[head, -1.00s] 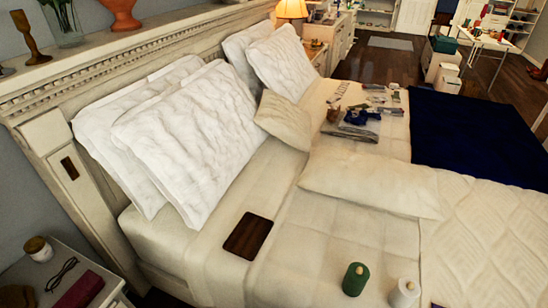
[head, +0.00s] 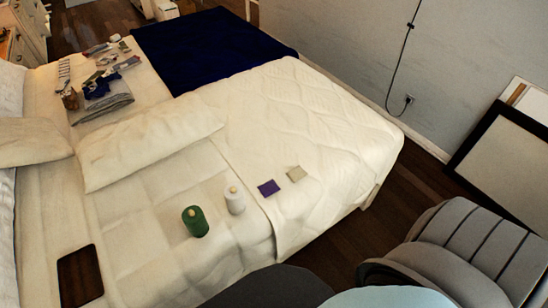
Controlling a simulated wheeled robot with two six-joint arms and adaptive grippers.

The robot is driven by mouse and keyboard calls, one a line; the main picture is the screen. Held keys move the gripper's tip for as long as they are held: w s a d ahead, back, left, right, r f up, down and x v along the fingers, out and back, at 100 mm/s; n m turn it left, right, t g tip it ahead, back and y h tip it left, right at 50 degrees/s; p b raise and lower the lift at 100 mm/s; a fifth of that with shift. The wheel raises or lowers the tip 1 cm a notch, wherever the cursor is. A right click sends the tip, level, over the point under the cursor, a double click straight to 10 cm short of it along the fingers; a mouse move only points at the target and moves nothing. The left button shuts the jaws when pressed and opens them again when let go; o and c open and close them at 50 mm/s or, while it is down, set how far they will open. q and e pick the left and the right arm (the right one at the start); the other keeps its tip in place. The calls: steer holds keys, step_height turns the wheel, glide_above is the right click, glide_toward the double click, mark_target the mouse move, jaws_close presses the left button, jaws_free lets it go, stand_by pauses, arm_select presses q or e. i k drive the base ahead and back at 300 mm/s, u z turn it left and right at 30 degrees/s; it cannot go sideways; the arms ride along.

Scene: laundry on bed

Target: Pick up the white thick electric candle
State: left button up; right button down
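The white thick electric candle (head: 235,203) stands upright on the bed (head: 135,225) in the head view, below the middle and left of centre. It has a pale tip on top. A green candle (head: 195,222) stands upright just left of it, with a small gap between them. Neither of my grippers shows in the head view.
A purple square (head: 268,188) and a beige square (head: 297,174) lie right of the white candle. A dark brown flat board (head: 80,277) lies at the lower left. A long pillow (head: 150,145) and folded clothes (head: 105,100) lie farther back. Wood floor (head: 430,190) shows beyond the bed's right edge.

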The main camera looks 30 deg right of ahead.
mark_target(235, 203)
steer(key=u, duration=0.8)
steer(key=k, duration=0.95)
steer(key=z, duration=2.05)
steer(key=i, duration=0.5)
steer(key=u, duration=0.05)
